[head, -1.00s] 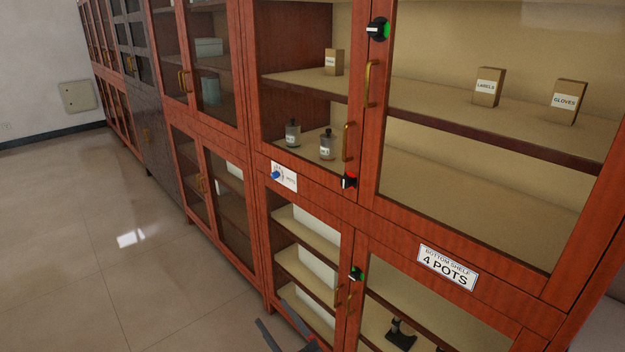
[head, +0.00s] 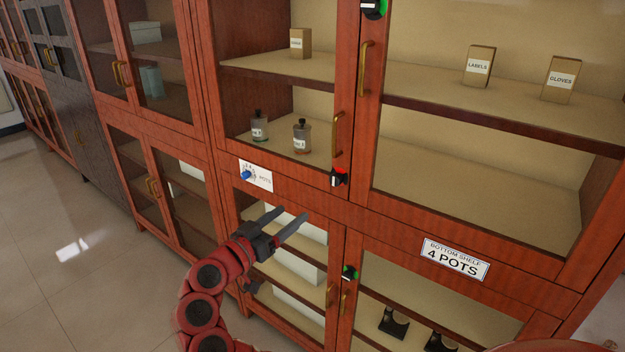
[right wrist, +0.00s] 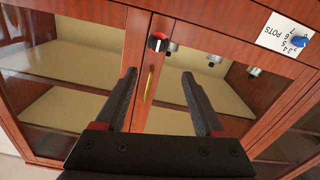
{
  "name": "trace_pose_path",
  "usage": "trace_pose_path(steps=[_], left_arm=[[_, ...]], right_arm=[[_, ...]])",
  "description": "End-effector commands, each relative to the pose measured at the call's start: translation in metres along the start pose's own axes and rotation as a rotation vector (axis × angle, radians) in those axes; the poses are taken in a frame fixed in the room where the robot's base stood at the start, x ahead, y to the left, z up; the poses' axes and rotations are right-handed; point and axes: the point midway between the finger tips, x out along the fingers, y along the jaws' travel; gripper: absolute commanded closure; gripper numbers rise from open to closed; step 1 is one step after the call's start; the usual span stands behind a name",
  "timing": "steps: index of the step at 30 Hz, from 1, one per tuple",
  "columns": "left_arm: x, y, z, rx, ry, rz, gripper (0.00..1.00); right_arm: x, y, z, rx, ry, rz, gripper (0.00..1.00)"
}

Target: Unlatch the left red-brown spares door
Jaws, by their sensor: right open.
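The upper left red-brown glass door (head: 228,120) is shut. A black latch with a red mark (head: 339,177) sits at its lower right corner, just below a brass handle (head: 337,135). My right gripper (head: 291,214) is open and empty, left of and below that latch and apart from it. In the right wrist view, turned upside down, the latch (right wrist: 157,42) and handle (right wrist: 150,85) show between and beyond the open fingers (right wrist: 160,75). A word naming spares is not readable. My left gripper is out of view.
Other latches, marked green, are at the top (head: 374,8) and on the lower doors (head: 350,272). A blue dial plate (head: 256,175) and a "4 POTS" sign (head: 455,259) are on the frame. Bottles (head: 302,136) stand behind glass. Open floor (head: 65,230) lies left.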

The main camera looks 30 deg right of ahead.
Motion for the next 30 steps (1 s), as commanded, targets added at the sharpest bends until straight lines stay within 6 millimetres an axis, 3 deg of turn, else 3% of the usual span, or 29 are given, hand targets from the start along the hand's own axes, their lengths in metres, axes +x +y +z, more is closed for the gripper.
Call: trace_pose_path(steps=[5,21,30], left_arm=[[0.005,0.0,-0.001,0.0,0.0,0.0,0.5],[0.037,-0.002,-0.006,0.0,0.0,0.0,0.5],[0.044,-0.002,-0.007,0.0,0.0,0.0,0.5]], right_arm=[[0.017,0.004,-0.002,0.005,-0.006,0.013,0.29],[0.139,0.004,-0.003,0.002,-0.004,0.011,0.29],[0.172,0.003,0.0,0.003,-0.004,0.007,0.29]])
